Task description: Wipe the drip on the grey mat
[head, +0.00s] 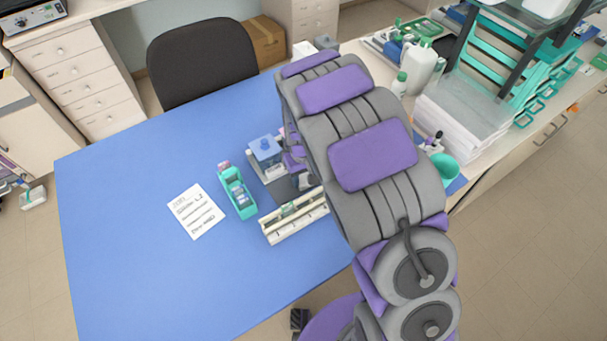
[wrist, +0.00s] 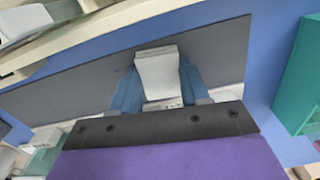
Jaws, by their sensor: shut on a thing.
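The grey mat (wrist: 222,48) fills the middle of the wrist view as a dark band on the blue table. In the head view, only part of the mat (head: 282,188) shows beside my arm. My gripper (wrist: 158,78) has blue fingers and is shut on a pale white wiping piece (wrist: 157,68), which lies over the mat in the picture. I cannot tell whether the piece touches the mat. I cannot make out the drip in either view. In the head view, my arm hides most of the gripper's work area.
A cream rack (head: 293,217) lies in front of the mat. A teal slide holder (head: 237,192) and a written card (head: 196,211) are to the left. The table's left side (head: 120,210) is clear.

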